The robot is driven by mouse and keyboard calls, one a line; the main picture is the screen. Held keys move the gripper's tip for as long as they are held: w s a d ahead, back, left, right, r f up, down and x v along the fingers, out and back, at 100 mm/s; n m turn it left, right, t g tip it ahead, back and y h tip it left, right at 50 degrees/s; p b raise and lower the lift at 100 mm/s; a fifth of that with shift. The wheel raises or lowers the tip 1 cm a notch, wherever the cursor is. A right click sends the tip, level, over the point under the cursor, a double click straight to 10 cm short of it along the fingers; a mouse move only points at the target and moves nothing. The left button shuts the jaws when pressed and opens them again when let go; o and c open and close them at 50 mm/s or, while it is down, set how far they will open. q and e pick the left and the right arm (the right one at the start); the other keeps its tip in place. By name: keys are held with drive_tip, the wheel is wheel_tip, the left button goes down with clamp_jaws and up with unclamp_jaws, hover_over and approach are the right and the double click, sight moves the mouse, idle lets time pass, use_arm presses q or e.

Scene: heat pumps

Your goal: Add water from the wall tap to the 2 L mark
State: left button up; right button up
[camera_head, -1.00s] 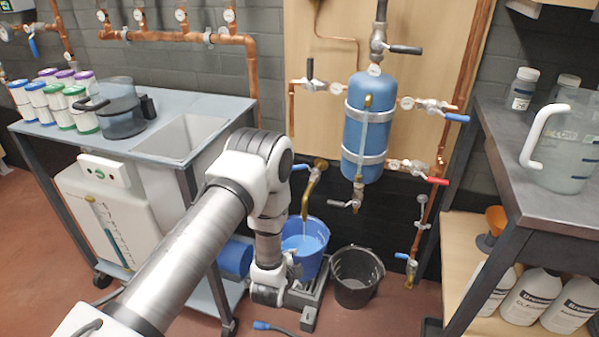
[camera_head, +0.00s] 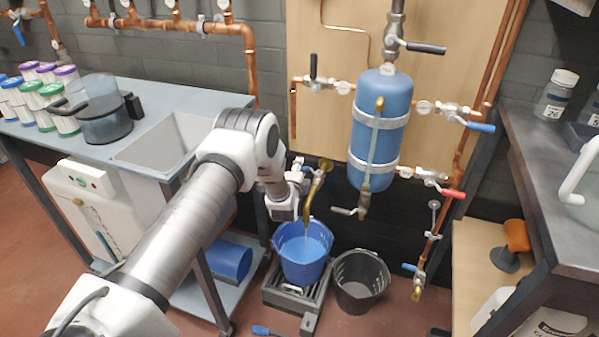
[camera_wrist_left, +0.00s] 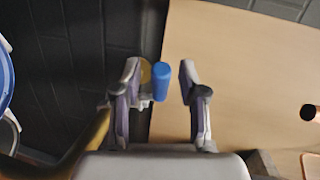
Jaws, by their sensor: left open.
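The brass wall tap (camera_head: 317,194) points down over a blue bucket (camera_head: 302,272). A thin pale stream seems to run from its spout into the blue-looking water in the bucket. I cannot read a 2 L mark. My left gripper (camera_head: 301,178) is at the tap's blue lever, partly hiding it. In the left wrist view, the left gripper's fingers (camera_wrist_left: 159,68) are apart, with the blue lever end (camera_wrist_left: 161,82) between them and a gap on the right. The bucket's rim (camera_wrist_left: 7,75) shows at the left edge. My right gripper is not in view.
The bucket stands on a grey slatted stand (camera_head: 286,302). A black bucket (camera_head: 361,282) is beside it. A blue tank (camera_head: 380,130) with pipes and valves hangs right of the tap. A sink bench (camera_head: 95,150) stands left, a dark table (camera_head: 560,190) right.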

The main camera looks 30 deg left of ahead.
use_arm(q)
clamp_jaws()
drive_tip(key=m+h, duration=0.1)
drive_tip(key=h, duration=0.1)
drive_tip(key=w+a+m+h, duration=0.1)
drive_tip(key=m+h, duration=0.1)
drive_tip(key=h, duration=0.1)
drive_tip(key=w+m+t+h, duration=0.1)
drive_tip(key=m+h, duration=0.1)
drive_tip(key=shift+w+a, duration=0.2)
drive_tip(key=shift+a, duration=0.05)
